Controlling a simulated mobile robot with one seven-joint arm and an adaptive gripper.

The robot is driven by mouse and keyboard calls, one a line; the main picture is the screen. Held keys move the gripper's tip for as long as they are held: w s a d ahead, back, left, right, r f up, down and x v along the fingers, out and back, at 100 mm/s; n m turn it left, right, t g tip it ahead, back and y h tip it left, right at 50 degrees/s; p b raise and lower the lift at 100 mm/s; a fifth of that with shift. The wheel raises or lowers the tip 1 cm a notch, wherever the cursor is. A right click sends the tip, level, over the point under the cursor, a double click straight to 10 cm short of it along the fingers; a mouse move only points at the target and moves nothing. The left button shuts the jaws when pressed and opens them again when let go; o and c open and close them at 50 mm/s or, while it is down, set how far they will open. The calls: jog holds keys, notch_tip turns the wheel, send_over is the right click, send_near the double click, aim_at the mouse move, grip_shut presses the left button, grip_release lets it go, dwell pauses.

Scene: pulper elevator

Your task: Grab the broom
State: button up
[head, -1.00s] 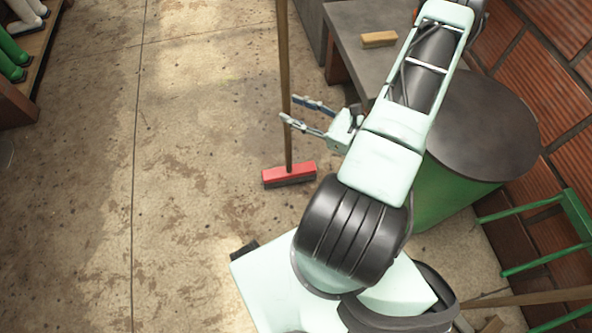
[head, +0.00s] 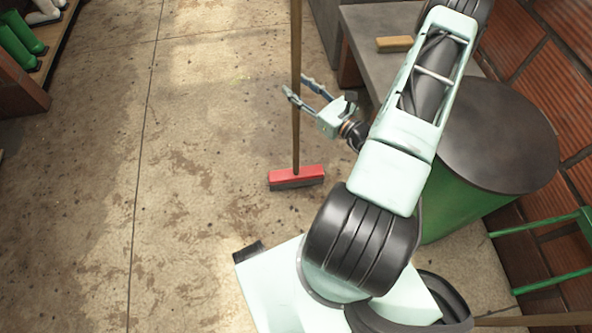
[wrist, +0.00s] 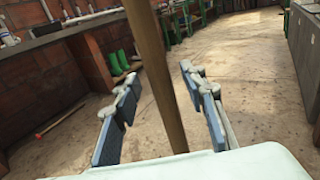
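The broom (head: 296,110) stands upright on the concrete floor, with a long wooden handle and a red head (head: 296,176) with dark bristles. My gripper (head: 297,86) is open at the handle, above the broom head. In the wrist view, the wooden handle (wrist: 160,70) rises between the two spread fingers of my gripper (wrist: 160,110), with a gap on each side. The fingers do not visibly touch it. The broom head is out of the wrist view.
A green drum with a dark lid (head: 500,135) stands right of my arm, next to a grey table (head: 368,62) bearing a wooden-backed brush (head: 394,44). A green chair (head: 545,228) is at the right. Green boots (head: 22,38) stand at upper left. Floor left of the broom is clear.

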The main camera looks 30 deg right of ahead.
jog(key=shift+w+a, duration=0.15)
jog(key=shift+w, duration=0.45)
grip_shut()
